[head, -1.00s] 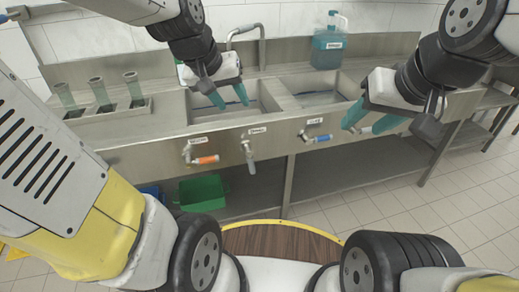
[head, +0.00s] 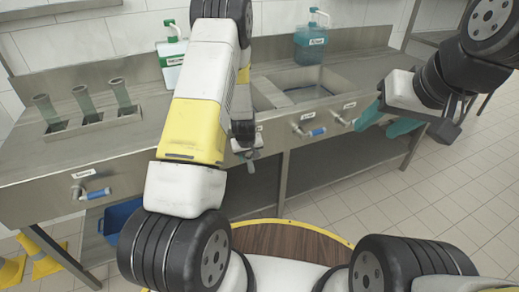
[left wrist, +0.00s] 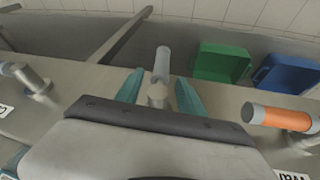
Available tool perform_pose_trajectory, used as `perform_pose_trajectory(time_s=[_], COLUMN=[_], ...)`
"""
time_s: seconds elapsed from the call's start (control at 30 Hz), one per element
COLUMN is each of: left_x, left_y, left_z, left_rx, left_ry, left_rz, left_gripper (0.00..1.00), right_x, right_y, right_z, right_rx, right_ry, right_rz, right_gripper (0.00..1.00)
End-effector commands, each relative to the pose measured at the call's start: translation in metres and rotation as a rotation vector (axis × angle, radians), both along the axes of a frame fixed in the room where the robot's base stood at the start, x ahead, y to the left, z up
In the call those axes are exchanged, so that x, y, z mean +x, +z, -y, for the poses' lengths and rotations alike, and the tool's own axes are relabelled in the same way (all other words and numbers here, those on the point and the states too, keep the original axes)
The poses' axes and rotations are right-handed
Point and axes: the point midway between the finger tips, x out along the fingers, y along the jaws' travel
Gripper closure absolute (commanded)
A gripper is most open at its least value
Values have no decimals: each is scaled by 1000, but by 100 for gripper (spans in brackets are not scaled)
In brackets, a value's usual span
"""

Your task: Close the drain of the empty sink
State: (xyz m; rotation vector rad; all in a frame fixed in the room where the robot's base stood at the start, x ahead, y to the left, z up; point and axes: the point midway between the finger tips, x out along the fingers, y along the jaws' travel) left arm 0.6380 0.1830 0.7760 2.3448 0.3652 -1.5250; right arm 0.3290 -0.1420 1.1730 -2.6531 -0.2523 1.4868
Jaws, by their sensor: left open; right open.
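A valve with a grey handle (left wrist: 162,62) sticks out of the sink counter's front panel. My left gripper (left wrist: 158,92) is open, its teal fingers on either side of this handle in the left wrist view. I cannot tell whether they touch it. In the head view my left arm hides most of that gripper, and the grey handle (head: 250,156) shows just beside it. I cannot tell which basin is empty. My right gripper (head: 386,122) is open and empty before the counter's right part.
An orange-handled valve (left wrist: 278,117) is beside the grey one. A green bin (left wrist: 220,62) and a blue bin (left wrist: 288,75) are below. Bottles (head: 311,44) and tubes (head: 83,101) stand on the counter.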

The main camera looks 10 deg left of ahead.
Motion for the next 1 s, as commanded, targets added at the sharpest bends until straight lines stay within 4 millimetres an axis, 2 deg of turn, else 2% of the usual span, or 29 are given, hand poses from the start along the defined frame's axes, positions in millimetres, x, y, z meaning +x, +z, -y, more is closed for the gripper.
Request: perform_pose_trajectory(time_s=[0.53,0.7,0.93,0.97,1.0], left_x=[26,30,31,31,31], left_y=[-68,-77,-78,-78,-78], left_z=[-4,-4,-4,-4,-4], left_rx=[3,3,4,4,4], left_ry=[4,4,4,4,4], left_rz=[-2,-2,-1,-1,-1], left_gripper=[54,54,54,56,64], right_x=[0,0,0,0,0], right_y=[0,0,0,0,0], right_z=[0,0,0,0,0], right_rx=[0,0,0,0,0], right_ry=[0,0,0,0,0], right_rz=[0,0,0,0,0], right_gripper=[50,50,50,50,50])
